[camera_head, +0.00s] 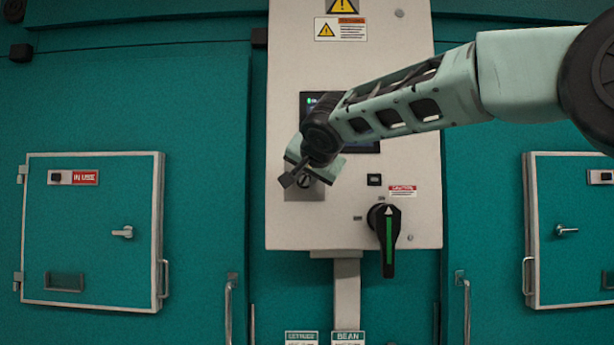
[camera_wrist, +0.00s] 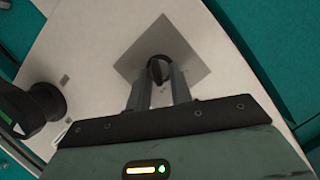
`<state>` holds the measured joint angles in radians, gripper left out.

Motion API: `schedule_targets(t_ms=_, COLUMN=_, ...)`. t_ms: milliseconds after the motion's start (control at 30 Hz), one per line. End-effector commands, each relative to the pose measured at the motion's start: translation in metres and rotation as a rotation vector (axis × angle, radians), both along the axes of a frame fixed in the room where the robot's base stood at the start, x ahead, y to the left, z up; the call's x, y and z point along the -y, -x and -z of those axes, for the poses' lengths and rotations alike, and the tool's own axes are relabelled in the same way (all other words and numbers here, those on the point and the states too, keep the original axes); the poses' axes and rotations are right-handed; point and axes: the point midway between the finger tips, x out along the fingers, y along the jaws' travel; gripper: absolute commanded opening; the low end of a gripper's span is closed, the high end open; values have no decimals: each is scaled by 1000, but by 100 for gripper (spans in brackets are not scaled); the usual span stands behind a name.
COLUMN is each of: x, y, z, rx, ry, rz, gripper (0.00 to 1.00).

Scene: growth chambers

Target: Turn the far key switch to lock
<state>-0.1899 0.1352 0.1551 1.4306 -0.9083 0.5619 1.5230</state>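A key switch (camera_head: 305,181) with a round dark face sits on a square grey metal plate (camera_head: 312,192) on the pale control panel. It also shows in the wrist view (camera_wrist: 158,70), with a dark narrow bar set upright in that picture. My gripper (camera_head: 289,179) is in front of the plate and hides part of it in the head view. In the wrist view my gripper (camera_wrist: 160,78) has its two fingers apart, one on each side of the switch's bar. I cannot tell whether the fingertips touch it.
A black rotary handle (camera_head: 389,240) with a green stripe sticks out at the panel's lower right; it is at left in the wrist view (camera_wrist: 40,104). A dark screen (camera_head: 366,146) is partly behind my arm. Teal chamber doors (camera_head: 95,230) stand either side.

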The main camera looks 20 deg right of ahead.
Motion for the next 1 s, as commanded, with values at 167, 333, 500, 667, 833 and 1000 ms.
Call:
schedule_targets(t_ms=167, x=0, y=0, z=0, rx=-3, ry=7, rz=1, gripper=0)
schedule_targets(t_ms=333, x=-2, y=0, z=1, rx=-17, ry=51, rz=-1, gripper=0)
schedule_targets(t_ms=500, x=-3, y=-1, z=1, rx=-49, ry=145, rz=-2, gripper=0)
schedule_targets(t_ms=667, x=-5, y=-1, z=1, rx=-91, ry=275, rz=-2, gripper=0)
schedule_targets(t_ms=833, x=-7, y=-2, z=0, rx=-141, ry=430, rz=-2, gripper=0)
schedule_targets(t_ms=1000, x=-9, y=-2, z=0, rx=-191, ry=583, rz=-2, gripper=0)
